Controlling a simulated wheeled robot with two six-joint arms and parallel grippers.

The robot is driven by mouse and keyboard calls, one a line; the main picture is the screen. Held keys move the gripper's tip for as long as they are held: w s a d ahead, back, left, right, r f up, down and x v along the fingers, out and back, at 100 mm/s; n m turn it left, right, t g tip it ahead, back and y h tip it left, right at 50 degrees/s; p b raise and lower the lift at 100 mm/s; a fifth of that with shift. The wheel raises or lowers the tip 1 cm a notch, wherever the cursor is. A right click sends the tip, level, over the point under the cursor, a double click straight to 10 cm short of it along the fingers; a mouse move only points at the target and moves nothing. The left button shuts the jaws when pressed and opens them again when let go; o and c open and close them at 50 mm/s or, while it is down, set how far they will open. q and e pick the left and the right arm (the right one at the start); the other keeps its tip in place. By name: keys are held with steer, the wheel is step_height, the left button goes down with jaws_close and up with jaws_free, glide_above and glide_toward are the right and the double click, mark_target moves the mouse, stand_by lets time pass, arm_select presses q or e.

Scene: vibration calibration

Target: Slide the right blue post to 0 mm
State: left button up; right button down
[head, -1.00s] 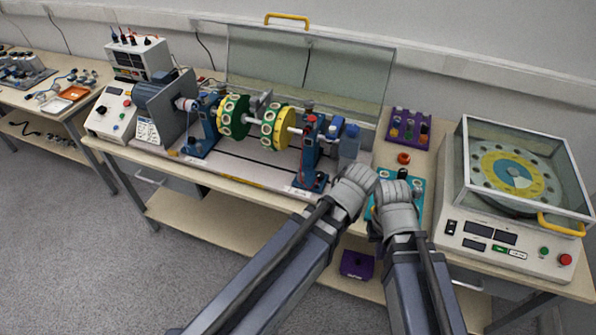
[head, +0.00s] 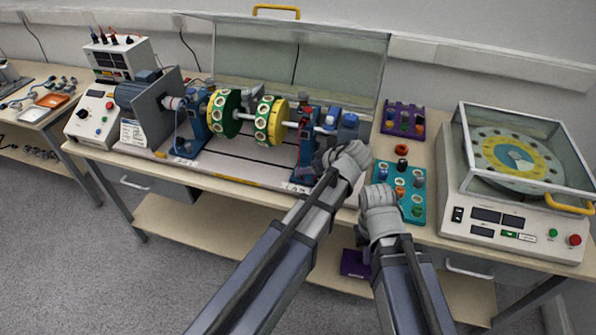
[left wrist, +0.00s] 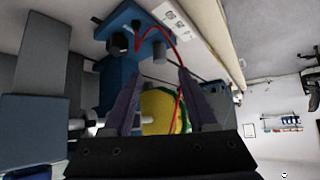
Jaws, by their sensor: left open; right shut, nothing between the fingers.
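The right blue post (head: 306,145) stands upright on the grey rail bed (head: 250,158), right of the yellow disc. Its lower right side is partly hidden by my left gripper (head: 328,158), which is close beside it. In the left wrist view, the open fingers of my left gripper (left wrist: 158,85) point toward the blue post (left wrist: 115,60) and its base with a red wire. One finger overlaps the post in the picture; contact cannot be told. The scale is too small to read. My right gripper (head: 377,195) is shut and empty at the left edge of the teal tray.
The left blue post (head: 196,120) and a shaft with green and yellow discs (head: 268,122) lie to the left. The teal tray (head: 414,212), purple rack (head: 387,121) and balancing machine (head: 515,228) are on the right. A raised clear guard (head: 340,65) stands behind.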

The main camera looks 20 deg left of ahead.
arm_select(q)
steer(key=b+x, duration=0.4)
steer(key=x, duration=0.3)
steer(key=shift+d+f+b, duration=0.1)
steer(key=shift+b, duration=0.3)
steer(key=shift+a+f, duration=0.1)
steer(key=shift+a, duration=0.1)
jaws_close()
stand_by(0.8)
